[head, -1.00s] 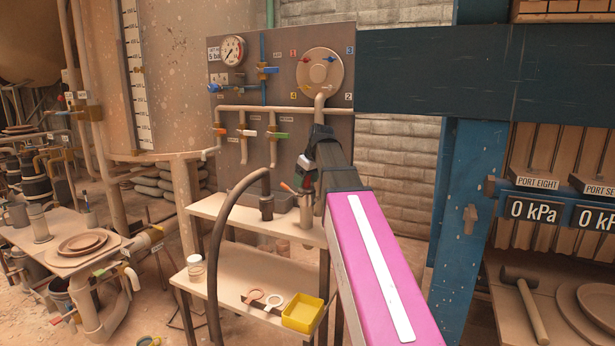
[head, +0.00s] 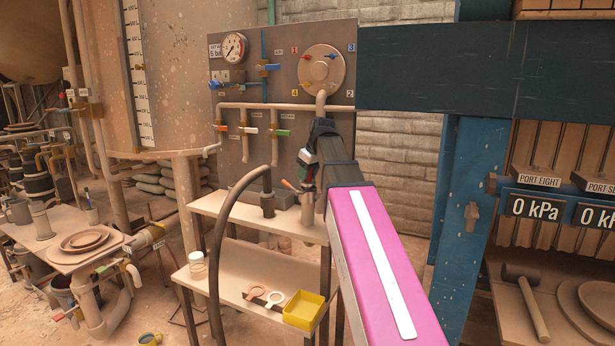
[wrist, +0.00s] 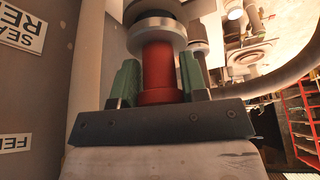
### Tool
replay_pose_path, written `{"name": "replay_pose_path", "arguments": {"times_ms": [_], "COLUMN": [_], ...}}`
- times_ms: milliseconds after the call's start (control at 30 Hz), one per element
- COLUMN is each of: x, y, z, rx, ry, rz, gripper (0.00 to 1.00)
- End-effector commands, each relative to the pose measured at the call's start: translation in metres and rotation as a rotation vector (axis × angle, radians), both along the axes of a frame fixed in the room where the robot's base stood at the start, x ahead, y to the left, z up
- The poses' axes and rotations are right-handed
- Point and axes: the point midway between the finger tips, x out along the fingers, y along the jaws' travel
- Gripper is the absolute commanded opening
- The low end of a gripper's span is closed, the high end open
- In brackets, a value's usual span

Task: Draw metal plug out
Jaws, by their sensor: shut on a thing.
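In the wrist view, the green fingers of my gripper (wrist: 160,66) stand on both sides of a red cylinder and are shut on it. The red cylinder (wrist: 158,84) carries a wide shiny metal collar (wrist: 156,33), with a dark part beyond it. This looks like the metal plug with a red grip; I cannot tell whether its far end is in a socket. In the head view, my gripper (head: 307,160) is small and partly hidden by my arm, in front of the panel's right side, above a metal cylinder (head: 307,208) on the bench.
The panel (head: 280,75) carries a gauge (head: 235,47), a round dial (head: 321,72) and several valves. A thick dark hose (head: 222,235) arches over the bench (head: 240,214). A yellow tray (head: 303,312) sits on the lower shelf. A blue post (head: 463,200) stands at right.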

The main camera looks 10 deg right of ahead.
Motion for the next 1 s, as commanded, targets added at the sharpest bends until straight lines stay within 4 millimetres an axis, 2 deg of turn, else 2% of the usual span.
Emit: {"name": "replay_pose_path", "arguments": {"times_ms": [1000], "x": [0.0], "y": [0.0], "z": [0.036], "rx": [0.0], "ry": [0.0], "rz": [0.0], "gripper": [0.1]}}
